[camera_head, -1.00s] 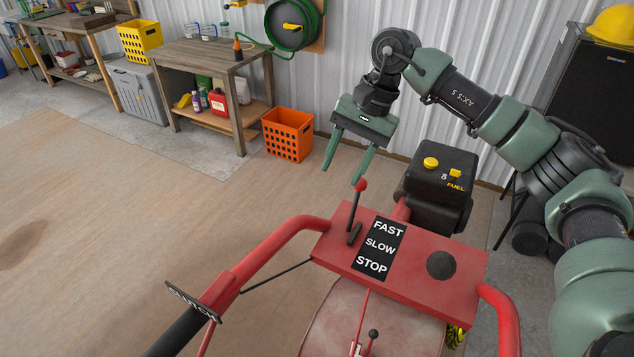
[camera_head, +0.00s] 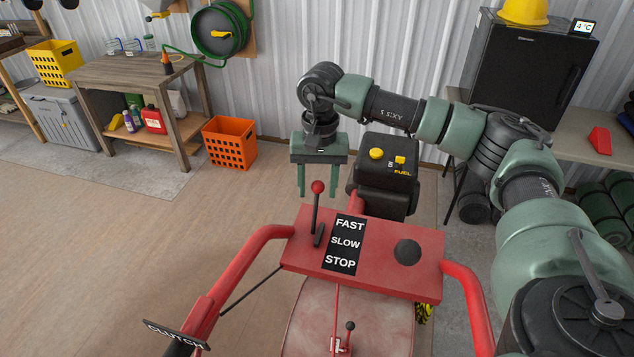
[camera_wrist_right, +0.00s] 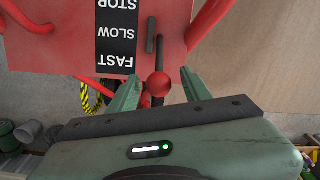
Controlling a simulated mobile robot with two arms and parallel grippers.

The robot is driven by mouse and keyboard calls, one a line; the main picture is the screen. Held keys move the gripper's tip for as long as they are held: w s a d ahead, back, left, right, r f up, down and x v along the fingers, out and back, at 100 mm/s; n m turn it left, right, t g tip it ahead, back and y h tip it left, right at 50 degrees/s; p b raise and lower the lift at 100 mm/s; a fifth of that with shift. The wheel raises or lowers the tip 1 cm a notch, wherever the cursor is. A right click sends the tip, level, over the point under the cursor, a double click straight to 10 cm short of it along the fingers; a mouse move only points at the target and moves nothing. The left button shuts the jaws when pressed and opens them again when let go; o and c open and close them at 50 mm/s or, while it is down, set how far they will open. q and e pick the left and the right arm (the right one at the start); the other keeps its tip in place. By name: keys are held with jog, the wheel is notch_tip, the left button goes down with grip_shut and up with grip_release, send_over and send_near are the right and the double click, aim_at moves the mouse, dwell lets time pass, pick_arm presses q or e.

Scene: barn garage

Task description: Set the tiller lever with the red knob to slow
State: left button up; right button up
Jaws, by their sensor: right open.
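The tiller's red control panel (camera_head: 380,267) carries a black label (camera_head: 345,243) reading FAST, SLOW, STOP. Left of the label, a dark lever (camera_head: 315,212) with a red knob (camera_head: 317,187) rises from a slot. The lever leans toward the FAST end. My right gripper (camera_head: 318,193) is open and points down at the knob, with one finger to each side in the head view. In the right wrist view the red knob (camera_wrist_right: 158,84) appears between the spread fingers (camera_wrist_right: 160,74), with gaps on both sides. My left gripper is not in view.
A black engine housing with a fuel cap (camera_head: 376,154) stands just right of the gripper. A round black knob (camera_head: 407,252) is on the panel's right. Red handlebars (camera_head: 240,262) flank the panel. An orange crate (camera_head: 230,143) stands on the floor behind, left. Open floor lies left.

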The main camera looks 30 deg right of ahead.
jog(key=shift+d+f, duration=0.1)
jog(key=shift+f, duration=0.05)
grip_shut()
dwell(1.4)
